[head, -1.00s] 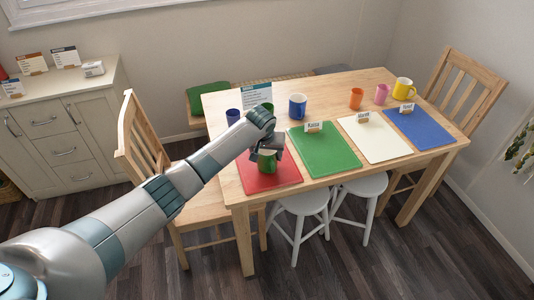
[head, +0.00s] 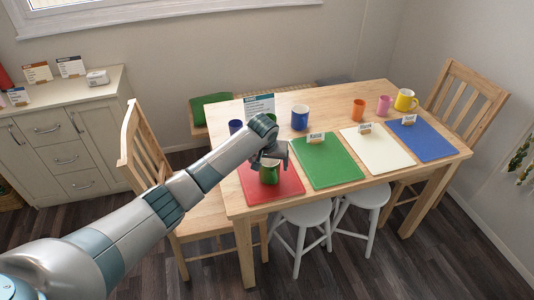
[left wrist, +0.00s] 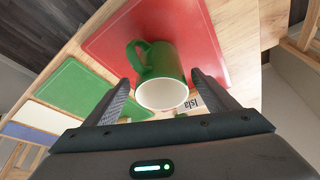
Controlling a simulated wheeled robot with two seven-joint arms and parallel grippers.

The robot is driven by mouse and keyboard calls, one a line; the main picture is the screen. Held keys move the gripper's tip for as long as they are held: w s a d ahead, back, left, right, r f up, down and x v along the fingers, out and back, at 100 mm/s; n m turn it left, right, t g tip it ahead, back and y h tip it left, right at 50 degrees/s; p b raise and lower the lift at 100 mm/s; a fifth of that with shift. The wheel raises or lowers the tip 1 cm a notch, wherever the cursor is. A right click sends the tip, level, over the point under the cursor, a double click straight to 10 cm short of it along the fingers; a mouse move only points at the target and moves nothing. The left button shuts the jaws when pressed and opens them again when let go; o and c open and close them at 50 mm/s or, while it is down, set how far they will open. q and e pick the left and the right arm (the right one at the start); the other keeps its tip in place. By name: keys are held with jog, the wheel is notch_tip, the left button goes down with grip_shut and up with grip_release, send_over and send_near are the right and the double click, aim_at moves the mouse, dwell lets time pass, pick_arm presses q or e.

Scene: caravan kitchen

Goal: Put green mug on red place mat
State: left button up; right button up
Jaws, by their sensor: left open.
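The green mug (head: 269,175) has a white inside and stands upright on the red place mat (head: 289,186), at the left end of the table. My left gripper (head: 271,161) is just above the mug and hides part of its top. In the left wrist view the green mug (left wrist: 176,58) lies ahead of and between the fingertips of the open left gripper (left wrist: 165,88), with a gap on both sides; its handle points left. The red mat (left wrist: 207,38) surrounds it there. My right gripper is not in view.
Green (head: 337,171), white (head: 382,154) and blue (head: 433,143) mats lie to the right, with name cards behind them. Blue (head: 300,117), orange (head: 358,110), pink (head: 383,105) and yellow (head: 403,100) mugs stand along the back. A wooden chair (head: 145,150) is at the left.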

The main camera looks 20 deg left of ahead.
pick_arm(q)
jog(key=b+v, duration=0.1)
jog(key=v, duration=0.9)
jog(key=shift+r, duration=0.25)
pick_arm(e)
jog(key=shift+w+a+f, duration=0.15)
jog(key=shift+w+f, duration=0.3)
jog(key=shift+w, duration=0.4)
